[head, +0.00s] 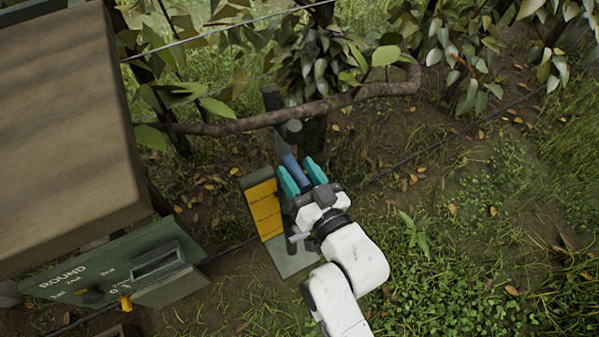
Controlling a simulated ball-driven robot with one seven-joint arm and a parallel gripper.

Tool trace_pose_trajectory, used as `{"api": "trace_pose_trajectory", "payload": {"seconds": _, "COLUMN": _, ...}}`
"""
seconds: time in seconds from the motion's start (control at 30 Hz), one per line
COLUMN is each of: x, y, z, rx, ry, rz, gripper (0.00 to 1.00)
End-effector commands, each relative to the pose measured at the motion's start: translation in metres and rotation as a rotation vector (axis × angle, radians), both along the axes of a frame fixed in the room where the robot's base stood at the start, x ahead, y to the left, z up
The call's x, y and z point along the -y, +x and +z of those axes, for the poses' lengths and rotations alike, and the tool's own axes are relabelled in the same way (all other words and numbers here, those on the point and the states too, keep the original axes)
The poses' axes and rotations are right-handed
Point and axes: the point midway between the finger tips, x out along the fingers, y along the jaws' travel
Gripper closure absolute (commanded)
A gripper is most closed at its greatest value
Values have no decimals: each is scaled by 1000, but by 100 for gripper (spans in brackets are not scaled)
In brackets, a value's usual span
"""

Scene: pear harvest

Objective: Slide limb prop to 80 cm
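The limb prop stands upright beside a yellow scale board (264,209) with markings too small to read. Its grey fork prongs (271,99) rise on either side of a bare brown limb (235,126). A blue sleeve (293,170) sits on the prop below the fork. My gripper (302,174) has its two teal fingers on either side of this sleeve, one left and one right. The sleeve fills most of the gap; whether the fingers press on it I cannot tell. The lower post is partly hidden behind my gripper. A grey-green base plate (292,263) lies on the ground.
A green panel (60,280) marked "ROUND", with a yellow-tipped knob (126,303), stands at lower left under a large brown box-like top (65,120). Leafy branches and thin wires cross the back. Grassy ground at right is open.

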Motion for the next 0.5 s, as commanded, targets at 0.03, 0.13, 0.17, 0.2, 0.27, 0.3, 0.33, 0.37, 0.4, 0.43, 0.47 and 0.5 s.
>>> {"api": "trace_pose_trajectory", "payload": {"seconds": 0.03, "x": 0, "y": 0, "z": -1, "rx": -2, "ry": 0, "rz": 0, "gripper": 46}}
{"api": "trace_pose_trajectory", "payload": {"seconds": 0.13, "x": 0, "y": 0, "z": -2, "rx": -4, "ry": -1, "rz": 1, "gripper": 46}}
{"api": "trace_pose_trajectory", "payload": {"seconds": 0.17, "x": 0, "y": 0, "z": -2, "rx": -5, "ry": -2, "rz": 1, "gripper": 46}}
{"api": "trace_pose_trajectory", "payload": {"seconds": 0.2, "x": 0, "y": -1, "z": -3, "rx": -5, "ry": -1, "rz": 1, "gripper": 46}}
{"api": "trace_pose_trajectory", "payload": {"seconds": 0.27, "x": 1, "y": -2, "z": -3, "rx": -6, "ry": -2, "rz": 1, "gripper": 46}}
{"api": "trace_pose_trajectory", "payload": {"seconds": 0.3, "x": 2, "y": -4, "z": -4, "rx": -7, "ry": -2, "rz": 1, "gripper": 46}}
{"api": "trace_pose_trajectory", "payload": {"seconds": 0.33, "x": 3, "y": -6, "z": -4, "rx": -8, "ry": -3, "rz": 2, "gripper": 46}}
{"api": "trace_pose_trajectory", "payload": {"seconds": 0.37, "x": 5, "y": -8, "z": -4, "rx": -8, "ry": -3, "rz": 2, "gripper": 46}}
{"api": "trace_pose_trajectory", "payload": {"seconds": 0.4, "x": 8, "y": -12, "z": -4, "rx": -8, "ry": -3, "rz": 2, "gripper": 46}}
{"api": "trace_pose_trajectory", "payload": {"seconds": 0.43, "x": 10, "y": -16, "z": -4, "rx": -8, "ry": -3, "rz": 2, "gripper": 46}}
{"api": "trace_pose_trajectory", "payload": {"seconds": 0.47, "x": 13, "y": -20, "z": -4, "rx": -9, "ry": -2, "rz": 2, "gripper": 46}}
{"api": "trace_pose_trajectory", "payload": {"seconds": 0.5, "x": 17, "y": -26, "z": -3, "rx": -8, "ry": -2, "rz": 2, "gripper": 46}}
